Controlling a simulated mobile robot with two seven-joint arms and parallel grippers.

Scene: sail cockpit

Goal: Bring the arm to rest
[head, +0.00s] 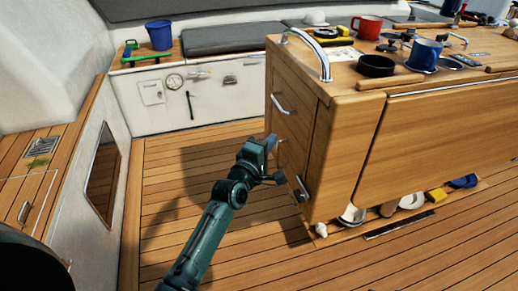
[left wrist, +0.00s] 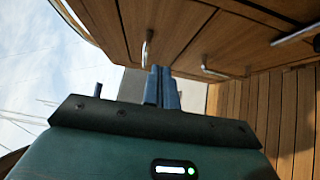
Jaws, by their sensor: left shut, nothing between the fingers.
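My left arm reaches up from the bottom of the head view. Its gripper (head: 272,143) is in front of the handled end of the wooden cockpit table (head: 345,130). In the left wrist view the two fingers (left wrist: 161,86) are together with nothing between them. Metal handles (left wrist: 147,50) on the wooden drawer front show just beyond the fingertips. I cannot tell whether the fingers touch the wood. My right gripper is in neither view.
A red mug (head: 368,27), a blue mug (head: 424,55) and a black bowl (head: 376,66) stand on the table. A blue bucket (head: 159,35) is on the back bench. Several items lie under the table. The teak floor (head: 180,210) to the left is clear.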

